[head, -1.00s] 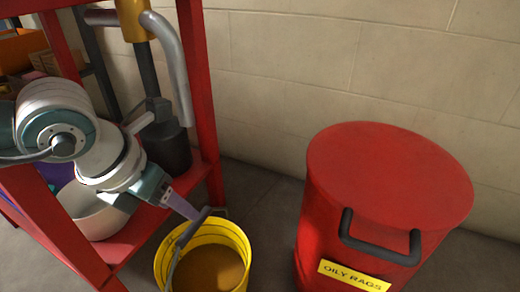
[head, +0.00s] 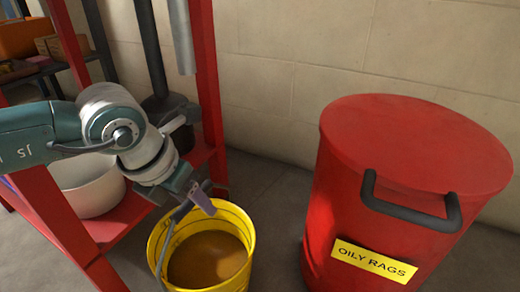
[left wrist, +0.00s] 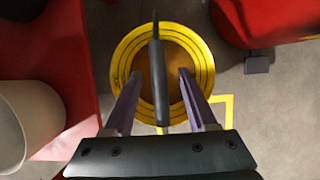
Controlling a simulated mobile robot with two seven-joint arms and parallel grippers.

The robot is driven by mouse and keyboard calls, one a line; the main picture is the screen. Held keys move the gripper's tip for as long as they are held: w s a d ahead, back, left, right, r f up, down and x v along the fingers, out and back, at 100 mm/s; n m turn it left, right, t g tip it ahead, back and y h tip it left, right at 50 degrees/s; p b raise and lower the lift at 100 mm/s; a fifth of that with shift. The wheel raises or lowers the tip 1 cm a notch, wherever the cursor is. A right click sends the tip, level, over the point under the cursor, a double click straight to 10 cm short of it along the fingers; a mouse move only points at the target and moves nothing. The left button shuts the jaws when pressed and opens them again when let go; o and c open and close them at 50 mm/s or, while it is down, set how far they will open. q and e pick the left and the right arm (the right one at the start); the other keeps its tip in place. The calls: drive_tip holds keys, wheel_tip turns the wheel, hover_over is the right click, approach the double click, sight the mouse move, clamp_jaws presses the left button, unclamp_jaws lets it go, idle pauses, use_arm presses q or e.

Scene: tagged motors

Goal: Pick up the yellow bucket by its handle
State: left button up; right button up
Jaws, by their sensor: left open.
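The yellow bucket (head: 247,240) stands on the floor with brown contents, between the red frame and the red bin. Its dark handle (head: 166,243) is raised and crosses the opening. My left gripper (head: 200,197) is at the handle's upper part, above the bucket rim. In the left wrist view the bucket (left wrist: 122,62) lies below the open purple fingers of the gripper (left wrist: 159,75). The handle (left wrist: 157,55) runs lengthwise between these fingers, with a gap on both sides. My right gripper is not in view.
A red bin (head: 335,190) labelled OILY RAGS stands right of the bucket, with floor between them. At left is a red frame (head: 207,80) with a lower shelf (head: 112,225) holding a pale pot (head: 92,185). A block wall (head: 300,60) closes the back.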

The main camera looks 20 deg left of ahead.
use_arm(q)
clamp_jaws()
idle(0.3)
drive_tip(key=shift+w+r, duration=0.2)
drive_tip(key=shift+r, duration=0.05)
drive_tip(key=shift+s, duration=0.1)
